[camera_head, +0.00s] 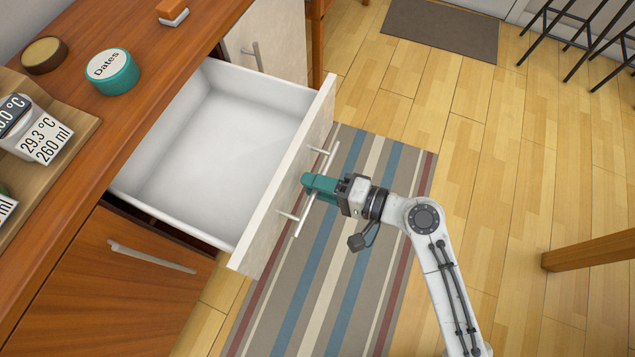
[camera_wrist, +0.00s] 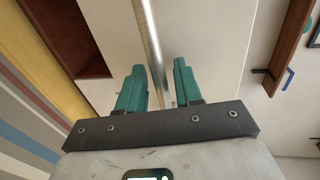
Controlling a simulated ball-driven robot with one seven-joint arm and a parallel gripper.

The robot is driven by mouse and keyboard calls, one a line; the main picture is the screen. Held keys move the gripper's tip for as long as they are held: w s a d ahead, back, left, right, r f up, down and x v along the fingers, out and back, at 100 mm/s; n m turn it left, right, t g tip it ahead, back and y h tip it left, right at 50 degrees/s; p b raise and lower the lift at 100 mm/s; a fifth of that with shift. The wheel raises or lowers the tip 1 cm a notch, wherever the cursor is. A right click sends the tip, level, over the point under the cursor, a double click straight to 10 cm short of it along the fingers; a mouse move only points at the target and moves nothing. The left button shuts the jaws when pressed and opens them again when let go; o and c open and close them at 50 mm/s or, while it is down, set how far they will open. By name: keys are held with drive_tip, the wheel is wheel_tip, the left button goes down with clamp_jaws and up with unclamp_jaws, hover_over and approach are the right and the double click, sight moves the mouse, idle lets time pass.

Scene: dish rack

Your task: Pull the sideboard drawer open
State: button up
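The sideboard drawer (camera_head: 222,150) is pulled well out of the wooden sideboard (camera_head: 150,50); its white interior is empty. Its pale front carries a metal bar handle (camera_head: 318,190). In the head view, my gripper (camera_head: 312,187) is at the middle of the handle, with its teal fingers reaching toward the drawer front. In the wrist view, the handle (camera_wrist: 152,45) runs between my two teal fingertips (camera_wrist: 158,80), with a visible gap on either side. My gripper looks open around the handle; contact cannot be made out.
A striped rug (camera_head: 370,250) lies below the drawer. A wooden furniture piece (camera_head: 590,250) is at right. Floor between is clear.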

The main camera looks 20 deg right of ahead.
drive_tip(key=shift+d, duration=0.1)
drive_tip(key=v, duration=1)
drive_tip(key=shift+s+d, duration=0.2)
drive_tip(key=shift+d, duration=0.05)
